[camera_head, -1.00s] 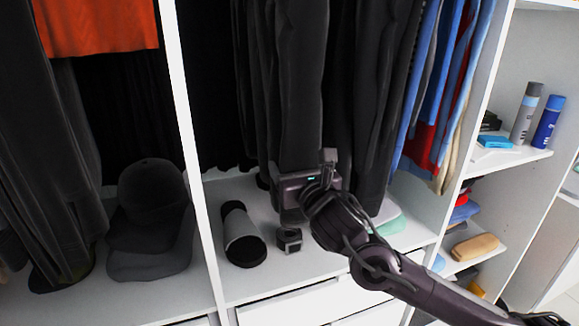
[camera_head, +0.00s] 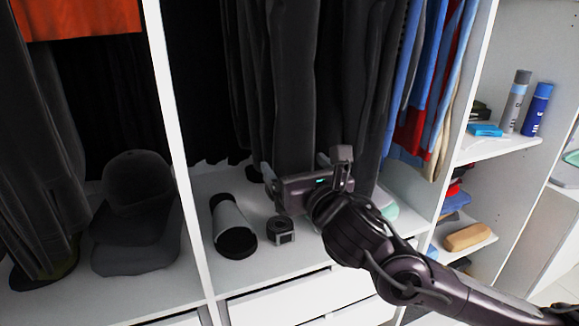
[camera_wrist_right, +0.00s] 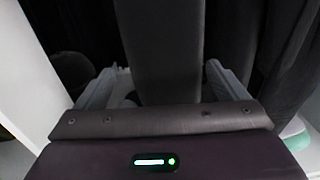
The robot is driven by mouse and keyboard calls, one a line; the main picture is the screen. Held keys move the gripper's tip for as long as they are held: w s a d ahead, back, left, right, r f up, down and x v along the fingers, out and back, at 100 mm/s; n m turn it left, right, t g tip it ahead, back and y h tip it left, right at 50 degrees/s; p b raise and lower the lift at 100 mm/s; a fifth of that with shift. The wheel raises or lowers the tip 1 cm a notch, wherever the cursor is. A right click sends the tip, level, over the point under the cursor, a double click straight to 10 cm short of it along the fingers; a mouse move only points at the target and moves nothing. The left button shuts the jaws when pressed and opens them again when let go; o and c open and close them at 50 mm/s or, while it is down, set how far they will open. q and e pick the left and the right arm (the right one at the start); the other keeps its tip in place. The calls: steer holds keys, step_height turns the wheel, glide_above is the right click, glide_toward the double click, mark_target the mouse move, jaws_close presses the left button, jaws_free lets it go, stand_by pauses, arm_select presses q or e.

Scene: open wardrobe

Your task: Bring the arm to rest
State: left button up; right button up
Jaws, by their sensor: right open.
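My right arm comes in from the lower right in the head view. Its gripper (camera_head: 303,166) is in front of the dark hanging trousers (camera_head: 293,95), above the wardrobe's white bottom shelf (camera_head: 205,190). The jaws are open, with the two fingers wide apart. The right wrist view shows the same open fingers (camera_wrist_right: 160,82) on either side of a dark hanging garment (camera_wrist_right: 160,50); no grasped object shows between them. My left gripper is not in view.
Dark caps (camera_head: 138,190) lie left of the divider (camera_head: 176,130). Spray cans (camera_head: 515,102) and folded items (camera_head: 467,237) sit on the right shelves.

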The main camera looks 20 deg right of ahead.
steer(key=shift+s, duration=0.7)
